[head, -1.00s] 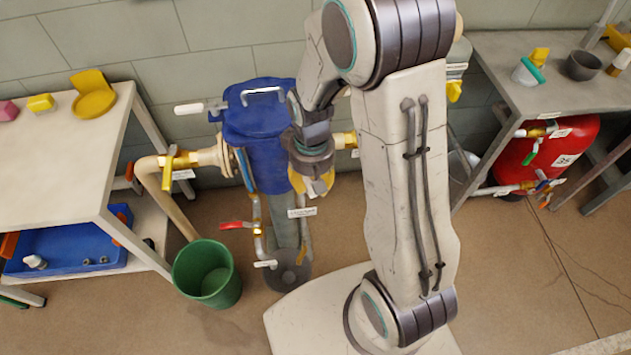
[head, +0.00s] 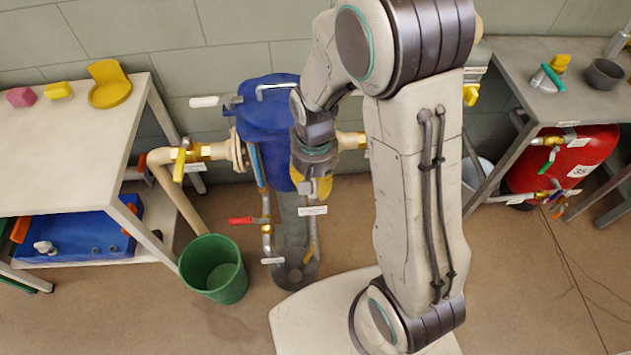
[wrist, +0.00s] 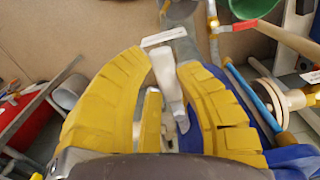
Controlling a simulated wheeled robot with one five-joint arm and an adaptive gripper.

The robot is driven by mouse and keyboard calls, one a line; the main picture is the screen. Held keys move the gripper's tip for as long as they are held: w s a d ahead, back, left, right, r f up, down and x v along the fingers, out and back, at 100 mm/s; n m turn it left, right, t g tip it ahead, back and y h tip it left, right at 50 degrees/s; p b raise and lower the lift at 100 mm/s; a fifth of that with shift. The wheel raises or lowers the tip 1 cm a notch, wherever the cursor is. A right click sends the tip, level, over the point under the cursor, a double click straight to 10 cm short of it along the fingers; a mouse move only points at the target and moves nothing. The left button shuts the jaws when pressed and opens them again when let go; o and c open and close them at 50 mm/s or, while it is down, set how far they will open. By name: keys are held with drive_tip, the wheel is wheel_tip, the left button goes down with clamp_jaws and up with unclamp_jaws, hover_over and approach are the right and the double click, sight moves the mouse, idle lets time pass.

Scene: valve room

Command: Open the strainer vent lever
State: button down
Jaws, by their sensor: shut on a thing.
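The blue strainer (head: 262,118) stands against the tiled wall with a grey pipe below it. My gripper (head: 313,190) is in front of its right side, pointing down. In the wrist view my gripper (wrist: 165,90) has yellow ribbed fingers closed around a white lever (wrist: 166,75), and a shorter yellow part stands beside it. The lever's far end shows between the fingertips; its base is hidden. A white tag (head: 312,210) hangs just below the fingers, its text unreadable, so I cannot confirm the lever's label.
A red-handled valve (head: 243,221) and a green bucket (head: 213,270) are at the lower left. Tables stand on both sides; a red tank (head: 575,158) is under the right one.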

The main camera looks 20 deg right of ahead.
drive_tip(key=c, duration=0.9)
unclamp_jaws()
drive_tip(key=shift+o, duration=0.2)
wheel_tip(320, 180, up, 12)
drive_tip(key=shift+a, duration=0.1)
